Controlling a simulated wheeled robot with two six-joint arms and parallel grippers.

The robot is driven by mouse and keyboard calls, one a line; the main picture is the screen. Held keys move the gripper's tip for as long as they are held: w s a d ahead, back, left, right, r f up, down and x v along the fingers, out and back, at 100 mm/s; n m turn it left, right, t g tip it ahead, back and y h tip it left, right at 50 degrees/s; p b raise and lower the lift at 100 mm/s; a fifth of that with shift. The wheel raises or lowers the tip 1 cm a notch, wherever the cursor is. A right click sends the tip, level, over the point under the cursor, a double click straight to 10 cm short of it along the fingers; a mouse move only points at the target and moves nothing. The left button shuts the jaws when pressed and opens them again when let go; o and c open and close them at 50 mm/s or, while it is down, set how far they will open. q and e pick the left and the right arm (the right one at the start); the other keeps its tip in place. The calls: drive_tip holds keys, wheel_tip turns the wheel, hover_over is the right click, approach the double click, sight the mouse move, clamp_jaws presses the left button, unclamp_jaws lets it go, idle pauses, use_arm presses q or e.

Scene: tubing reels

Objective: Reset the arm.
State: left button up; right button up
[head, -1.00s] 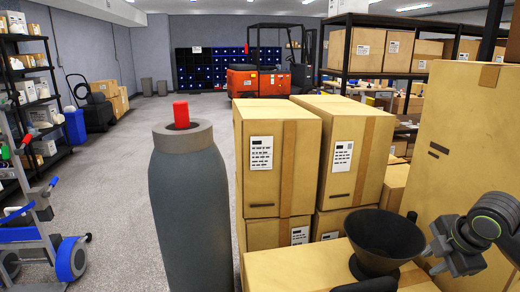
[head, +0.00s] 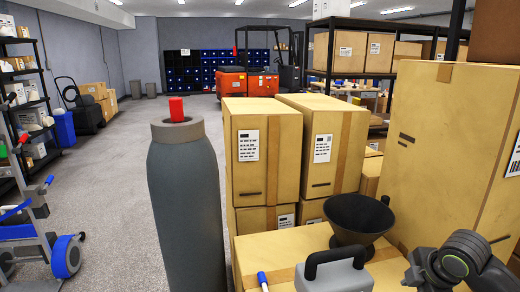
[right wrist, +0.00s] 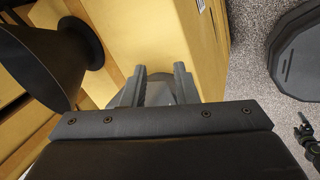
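My right arm comes in at the lower right of the head view, with its gripper end (head: 425,268) low beside the tan carton it overhangs. In the right wrist view the two grey fingers of my right gripper (right wrist: 159,78) stand apart, with a tan carton surface showing between them. A grey shape lies deeper between the fingers; I cannot tell what it is. I see nothing held.
A black funnel (head: 359,219) stands on the near carton (head: 275,250), left of my right gripper; a grey handled case (head: 335,275) is in front. A tall carton (head: 440,160) rises behind. A grey cylinder (head: 185,215) with a red cap stands left. Open floor (head: 110,190) lies farther left.

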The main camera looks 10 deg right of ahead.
drive_tip(key=s+a+f+m, duration=0.6)
drive_tip(key=s+f, duration=0.3)
drive_tip(key=f, duration=0.3)
drive_tip(key=s+a+f+m+g+h, duration=0.1)
drive_tip(key=s+a+f+m, duration=0.15)
drive_tip(key=s+m, duration=0.4)
drive_tip(key=s+a+f+m+h, duration=0.1)
drive_tip(key=s+a+f+m, duration=0.2)
drive_tip(key=s, duration=0.6)
wheel_tip(320, 180, down, 24)
drive_tip(key=d+g, duration=0.1)
drive_tip(key=d, duration=0.2)
use_arm(q)
drive_tip(key=shift+s+r, duration=0.1)
drive_tip(key=shift+s, duration=0.25)
use_arm(e)
drive_tip(key=s+a+f+g+y, duration=0.1)
drive_tip(key=s+f, duration=1.4)
drive_tip(key=shift+a+f+m+g, duration=0.25)
drive_tip(key=shift+f+m+g, duration=0.05)
drive_tip(key=shift+f+m, duration=0.05)
